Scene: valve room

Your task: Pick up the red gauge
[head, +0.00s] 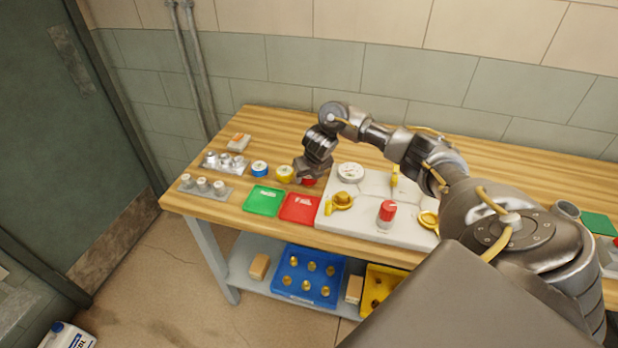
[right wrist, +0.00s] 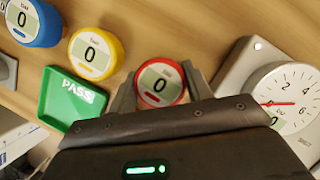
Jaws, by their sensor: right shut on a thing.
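The red gauge (right wrist: 160,82) is a round red body with a white face reading 0. In the right wrist view it sits between the two fingers of my right gripper (right wrist: 158,90), which are shut on it. In the head view my right gripper (head: 308,173) reaches down over the red gauge (head: 309,181), hiding most of it. I cannot tell whether the gauge still touches the bench. My left gripper is not in view.
A yellow gauge (head: 285,173) and a blue gauge (head: 260,168) stand left of the red one. A green tray (head: 264,201) and a red tray (head: 300,208) lie in front. A white panel (head: 365,222) with a dial, yellow valves and a red-capped part is at right.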

